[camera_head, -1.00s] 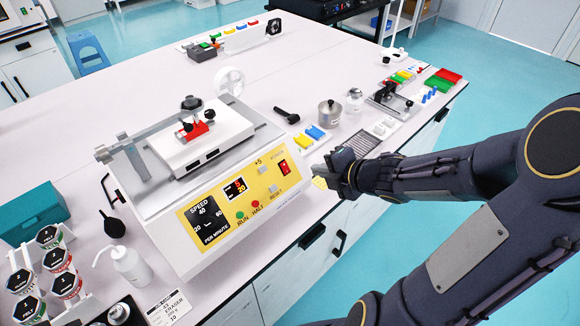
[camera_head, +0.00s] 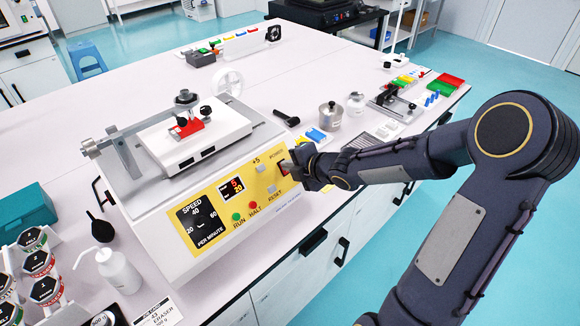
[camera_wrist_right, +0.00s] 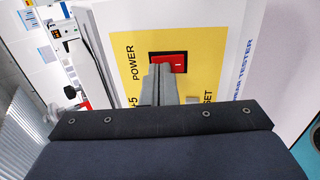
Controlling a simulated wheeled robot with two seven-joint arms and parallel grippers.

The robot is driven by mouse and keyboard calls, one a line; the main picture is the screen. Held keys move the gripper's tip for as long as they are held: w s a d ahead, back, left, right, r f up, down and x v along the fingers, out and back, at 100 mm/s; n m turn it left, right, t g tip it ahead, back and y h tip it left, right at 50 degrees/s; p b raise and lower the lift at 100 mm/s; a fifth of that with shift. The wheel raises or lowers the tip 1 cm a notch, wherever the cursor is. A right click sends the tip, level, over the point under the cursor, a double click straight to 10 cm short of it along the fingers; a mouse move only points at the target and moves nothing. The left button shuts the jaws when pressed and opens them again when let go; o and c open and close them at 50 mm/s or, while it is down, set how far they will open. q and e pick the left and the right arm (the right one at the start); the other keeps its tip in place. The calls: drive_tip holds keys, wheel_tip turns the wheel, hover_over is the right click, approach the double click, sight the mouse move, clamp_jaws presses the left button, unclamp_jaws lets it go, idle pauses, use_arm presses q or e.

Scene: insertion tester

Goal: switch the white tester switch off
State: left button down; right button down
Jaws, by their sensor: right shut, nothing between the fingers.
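The white tester (camera_head: 150,225) stands on the bench with a yellow control panel (camera_head: 213,206) on its front. The power switch is a red rocker in a black frame; it shows in the right wrist view (camera_wrist_right: 177,62) under the word POWER. My right gripper (camera_head: 289,166) is shut and empty, with its fingertips at the switch. In the right wrist view the fingertips (camera_wrist_right: 161,70) overlap the left part of the rocker; I cannot tell whether they press it. My left gripper is not in view.
RUN and HALT buttons (camera_head: 253,209) and other keys sit on the same panel, close to my right gripper. A metal pot (camera_head: 329,116) and small blue and yellow blocks stand behind the gripper. A white bottle (camera_head: 117,270) stands at the front left.

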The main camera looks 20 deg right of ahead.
drive_tip(key=shift+w+a+f+b, duration=0.15)
drive_tip(key=shift+w+b, duration=0.1)
drive_tip(key=shift+b, duration=0.15)
drive_tip(key=shift+r, duration=0.4)
drive_tip(key=shift+w+a+r+p, duration=0.1)
drive_tip(key=shift+w+r+p, duration=0.15)
drive_tip(key=shift+r+p, duration=0.45)
drive_tip(key=shift+w+a+f, duration=0.1)
drive_tip(key=shift+w+a, duration=0.05)
drive_tip(key=shift+w, duration=0.15)
drive_tip(key=shift+s, duration=0.2)
